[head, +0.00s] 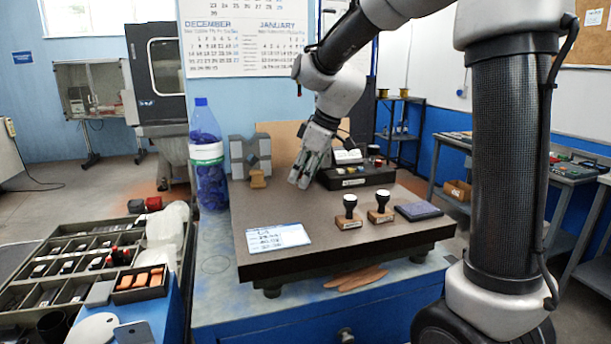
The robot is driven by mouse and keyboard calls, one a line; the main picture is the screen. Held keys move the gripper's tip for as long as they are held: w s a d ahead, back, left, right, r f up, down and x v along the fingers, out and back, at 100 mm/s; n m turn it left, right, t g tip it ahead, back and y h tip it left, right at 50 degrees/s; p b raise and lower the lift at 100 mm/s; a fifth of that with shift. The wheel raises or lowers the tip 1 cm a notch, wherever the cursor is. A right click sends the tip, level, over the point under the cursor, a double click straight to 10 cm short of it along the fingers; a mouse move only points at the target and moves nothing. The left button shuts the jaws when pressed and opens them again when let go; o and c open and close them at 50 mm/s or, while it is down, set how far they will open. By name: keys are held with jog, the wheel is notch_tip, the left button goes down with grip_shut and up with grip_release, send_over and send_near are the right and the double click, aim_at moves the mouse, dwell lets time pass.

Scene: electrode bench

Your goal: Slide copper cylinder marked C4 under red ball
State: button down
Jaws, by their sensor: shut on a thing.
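My gripper (304,172) hangs pointing down over the back middle of the dark stone slab (330,220), just left of a black box (358,179). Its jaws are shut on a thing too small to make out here. I cannot pick out a copper cylinder marked C4, nor read any such mark. I cannot make out a red ball for certain. The black box carries a white label and small coloured items on its front and top.
Two black-knobbed stamps (349,212) and a dark pad (418,211) stand front right. A white card (278,237) lies front left. Grey blocks (250,155) and a blue bottle (207,160) stand at the left. The slab's middle is clear.

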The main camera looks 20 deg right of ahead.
jog(key=shift+w, duration=1.1)
jog(key=c, duration=1.1)
grip_release()
jog(key=shift+r, duration=0.1)
jog(key=v, duration=1.2)
